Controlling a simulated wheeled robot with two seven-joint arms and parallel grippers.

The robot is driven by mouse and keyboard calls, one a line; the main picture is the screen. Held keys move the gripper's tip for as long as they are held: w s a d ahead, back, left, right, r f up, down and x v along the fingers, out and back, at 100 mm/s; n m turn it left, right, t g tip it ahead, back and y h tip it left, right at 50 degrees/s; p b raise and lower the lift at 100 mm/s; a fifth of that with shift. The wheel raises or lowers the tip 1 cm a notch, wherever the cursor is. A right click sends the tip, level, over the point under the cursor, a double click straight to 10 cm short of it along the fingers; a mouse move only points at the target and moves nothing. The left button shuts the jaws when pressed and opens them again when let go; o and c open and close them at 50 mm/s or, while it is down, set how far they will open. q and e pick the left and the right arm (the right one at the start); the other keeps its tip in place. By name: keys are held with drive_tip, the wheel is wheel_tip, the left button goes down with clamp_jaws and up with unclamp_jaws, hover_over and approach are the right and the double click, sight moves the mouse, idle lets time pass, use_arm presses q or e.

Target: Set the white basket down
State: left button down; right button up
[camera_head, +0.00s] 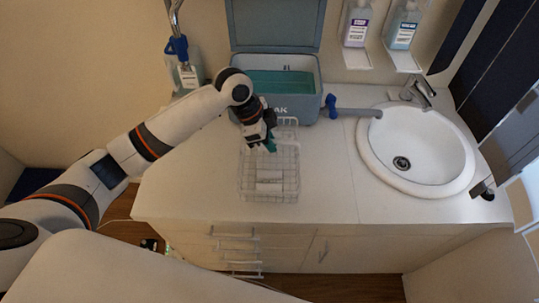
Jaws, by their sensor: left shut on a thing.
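The white wire basket (285,188) is over the white counter, in front of the grey-blue box. A pale item shows inside it. My left gripper (267,144) is at the basket's far side, shut on its rim. The fingertips are small and partly hidden by the gripper body. I cannot tell whether the basket's bottom touches the counter. My right gripper is not in view.
An open grey-blue box (312,101) with teal contents stands behind the basket. A white sink (440,156) with a tap (418,91) is to the right. Bottles (357,24) hang on the wall. The counter (335,190) is clear between basket and sink.

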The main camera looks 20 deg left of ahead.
sight(276, 163)
use_arm(q)
wheel_tip(276, 163, down, 2)
drive_tip(key=shift+f, duration=0.1)
wheel_tip(276, 163, down, 3)
drive_tip(key=shift+r+p, duration=0.1)
drive_tip(key=shift+p, duration=0.4)
drive_tip(key=c, duration=1.9)
unclamp_jaws()
drive_tip(key=shift+f, duration=0.25)
drive_tip(key=o, duration=0.4)
drive_tip(key=shift+o, duration=0.2)
drive_tip(key=shift+r, duration=0.15)
